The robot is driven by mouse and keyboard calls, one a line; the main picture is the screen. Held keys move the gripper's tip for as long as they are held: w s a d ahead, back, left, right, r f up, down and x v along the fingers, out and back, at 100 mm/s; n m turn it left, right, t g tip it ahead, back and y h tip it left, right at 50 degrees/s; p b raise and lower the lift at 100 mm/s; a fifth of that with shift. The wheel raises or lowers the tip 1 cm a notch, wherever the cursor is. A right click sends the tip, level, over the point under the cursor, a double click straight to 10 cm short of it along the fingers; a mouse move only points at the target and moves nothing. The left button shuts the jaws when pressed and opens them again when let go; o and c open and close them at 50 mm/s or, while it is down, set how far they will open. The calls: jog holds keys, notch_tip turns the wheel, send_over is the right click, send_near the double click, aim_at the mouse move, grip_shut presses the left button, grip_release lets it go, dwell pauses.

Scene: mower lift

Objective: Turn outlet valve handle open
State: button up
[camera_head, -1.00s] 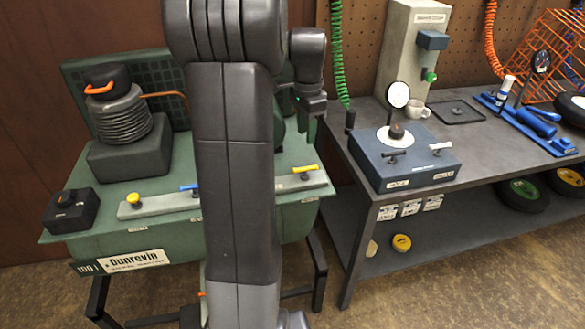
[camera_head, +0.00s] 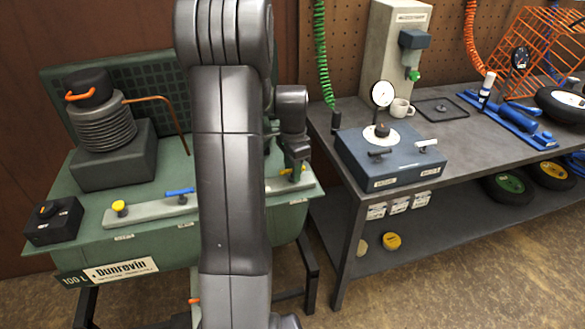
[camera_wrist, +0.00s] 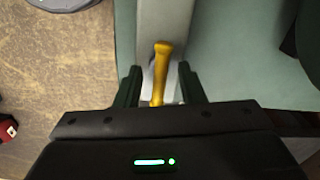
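A yellow lever handle (camera_wrist: 161,60) sits on the grey valve bar (camera_wrist: 165,18). In the wrist view it lies between the two green fingers of my gripper (camera_wrist: 158,84), with a gap on each side. My gripper is open and not closed on it. In the head view my gripper (camera_head: 297,164) is low over the right end of the bar and mostly hides the yellow lever there. The labels on the bar are too small to read, so I cannot confirm which one is the outlet valve.
The green tank (camera_head: 210,245) carries the bar, which also has a blue lever (camera_head: 180,192) and a yellow knob (camera_head: 120,208). A black box (camera_head: 53,222) and a coiled pump (camera_head: 105,125) stand left. The workbench (camera_head: 440,150) with a blue gauge box (camera_head: 390,158) is right.

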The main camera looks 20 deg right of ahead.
jog(key=shift+c, duration=0.5)
grip_shut()
jog(key=n, duration=0.4)
jog(key=shift+n+p, duration=0.35)
jog(key=shift+n, duration=0.05)
jog(key=n, duration=0.9)
jog(key=shift+p, duration=0.4)
jog(key=shift+n, duration=2.1)
